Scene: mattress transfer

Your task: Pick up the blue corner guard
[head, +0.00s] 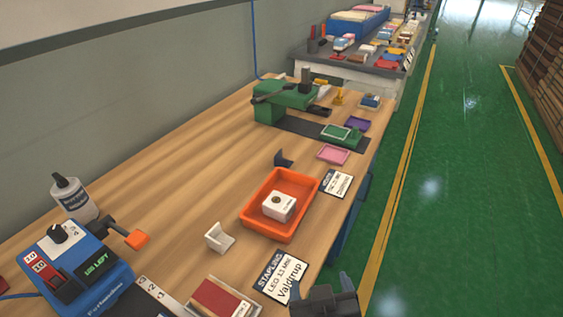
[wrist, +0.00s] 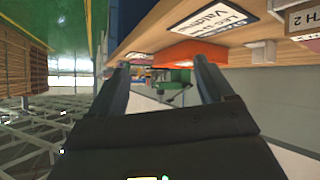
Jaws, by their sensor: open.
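A dark blue corner guard (head: 283,159) stands on the wooden bench (head: 160,165), just beyond the orange tray. It is small and looks L-shaped. I cannot make it out in the wrist view. My gripper (head: 320,285) is at the bottom of the head view, by the bench's front edge, far from the guard. In the wrist view my gripper (wrist: 161,62) has its two fingers wide apart with nothing between them.
An orange tray (head: 247,220) holding a white box (head: 279,205) lies between my gripper and the guard. A white corner guard (head: 219,237) stands left of the tray. A green stapler-like press (head: 283,103) stands farther back. Label cards (head: 281,276) lie near the edge.

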